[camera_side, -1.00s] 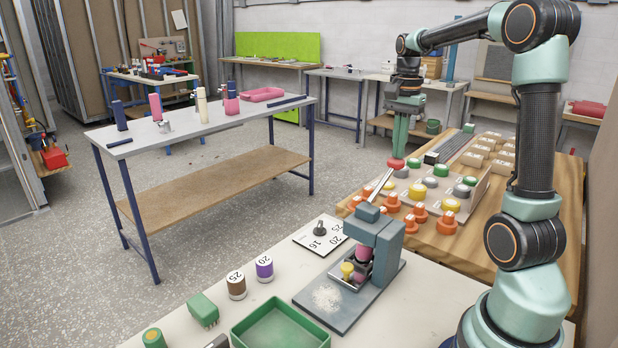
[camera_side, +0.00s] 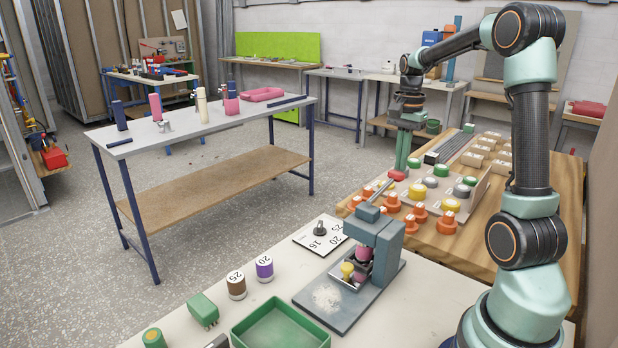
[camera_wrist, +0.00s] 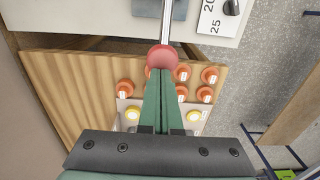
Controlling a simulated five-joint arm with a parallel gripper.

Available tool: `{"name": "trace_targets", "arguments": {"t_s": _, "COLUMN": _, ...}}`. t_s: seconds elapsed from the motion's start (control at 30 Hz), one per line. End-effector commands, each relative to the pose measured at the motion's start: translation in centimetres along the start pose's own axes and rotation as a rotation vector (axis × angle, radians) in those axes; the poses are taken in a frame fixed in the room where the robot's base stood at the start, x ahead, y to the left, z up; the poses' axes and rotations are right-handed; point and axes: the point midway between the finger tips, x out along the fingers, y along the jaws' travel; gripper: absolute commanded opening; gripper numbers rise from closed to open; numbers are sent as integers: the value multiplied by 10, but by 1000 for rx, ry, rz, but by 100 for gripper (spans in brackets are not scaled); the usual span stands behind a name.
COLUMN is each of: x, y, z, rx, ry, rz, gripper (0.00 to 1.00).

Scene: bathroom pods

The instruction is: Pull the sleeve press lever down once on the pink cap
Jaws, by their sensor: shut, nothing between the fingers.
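The sleeve press (camera_side: 376,237) is a grey-blue stand on the near bench. Its metal lever (camera_side: 378,191) slants up and away to a red ball knob (camera_side: 396,174). The pink cap (camera_side: 364,254) sits under the press head, beside a small yellow knob (camera_side: 347,270). My gripper (camera_side: 401,168) is shut and empty, pointing down, with its fingertips at the top of the red knob. In the wrist view the green fingertips (camera_wrist: 160,75) meet the red knob (camera_wrist: 162,57) at the end of the rod. Exact contact is hard to tell.
Behind the knob is a wooden table (camera_side: 478,262) with a board of orange, yellow, green and grey caps. A green tray (camera_side: 280,325), a brown cap (camera_side: 236,285) and a purple cap (camera_side: 264,267) are on the near bench. Air left of the arm is open.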

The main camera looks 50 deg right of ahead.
Motion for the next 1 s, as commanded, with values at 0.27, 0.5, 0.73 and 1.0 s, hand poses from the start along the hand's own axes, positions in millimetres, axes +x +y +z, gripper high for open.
{"name": "trace_targets", "arguments": {"t_s": 0.27, "x": 28, "y": 1, "z": -8, "rx": 1, "ry": -3, "rz": 3, "gripper": 0}}
{"name": "trace_targets", "arguments": {"t_s": 0.5, "x": 41, "y": 1, "z": -10, "rx": 0, "ry": -3, "rz": 3, "gripper": 0}}
{"name": "trace_targets", "arguments": {"t_s": 0.73, "x": 46, "y": 1, "z": -10, "rx": 0, "ry": -4, "rz": 4, "gripper": 0}}
{"name": "trace_targets", "arguments": {"t_s": 1.0, "x": 47, "y": 1, "z": -8, "rx": -2, "ry": -8, "rz": 9, "gripper": 0}}
